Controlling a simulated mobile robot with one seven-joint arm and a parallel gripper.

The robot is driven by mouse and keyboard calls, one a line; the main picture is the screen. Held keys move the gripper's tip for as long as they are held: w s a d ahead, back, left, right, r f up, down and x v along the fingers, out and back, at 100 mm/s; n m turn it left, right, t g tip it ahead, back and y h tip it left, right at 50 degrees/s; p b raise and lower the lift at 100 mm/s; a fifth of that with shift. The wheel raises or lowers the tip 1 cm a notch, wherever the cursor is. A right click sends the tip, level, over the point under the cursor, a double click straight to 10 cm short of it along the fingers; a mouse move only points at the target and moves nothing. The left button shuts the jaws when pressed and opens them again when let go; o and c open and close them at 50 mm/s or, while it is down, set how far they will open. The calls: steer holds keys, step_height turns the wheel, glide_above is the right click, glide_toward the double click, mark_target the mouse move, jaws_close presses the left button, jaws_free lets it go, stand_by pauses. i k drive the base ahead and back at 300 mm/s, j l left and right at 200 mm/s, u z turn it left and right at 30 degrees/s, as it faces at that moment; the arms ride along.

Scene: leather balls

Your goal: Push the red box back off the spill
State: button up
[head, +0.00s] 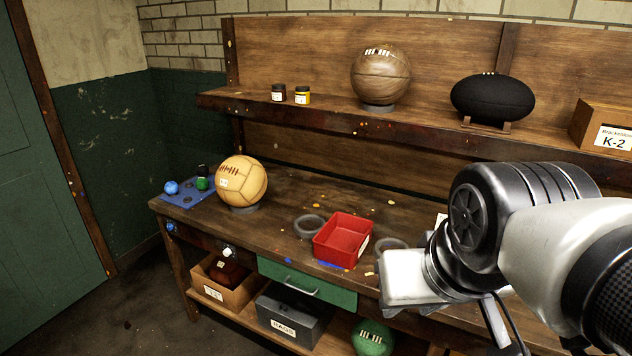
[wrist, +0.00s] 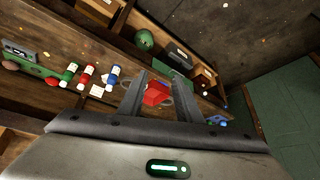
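The red box (head: 342,241) is an open-topped tray on the wooden bench (head: 280,203), close to its front edge, with a white label on its right side. A blue patch (head: 331,265), likely the spill, shows at the foot of its front side; the box hides any more of it. In the wrist view the red box (wrist: 156,94) appears small and distant between my fingers. My gripper (wrist: 159,77) is open, with nothing between its fingers, up in the air and apart from the box. In the head view my arm is at the right, and the fingertips are hard to make out.
Grey rings (head: 309,226) and (head: 388,247) flank the box. A tan ball (head: 242,182) on a stand and a blue tray (head: 187,197) with small bottles are further left. The bench behind the box is mostly clear, under a shelf (head: 330,116) holding balls.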

mark_target(342, 241)
steer(key=i+j+z, duration=0.4)
steer(key=j, duration=0.25)
steer(key=i+j+z, duration=0.4)
steer(key=j, duration=0.4)
steer(key=i+j+z, duration=0.2)
steer(key=j, duration=0.25)
steer(key=i, duration=0.05)
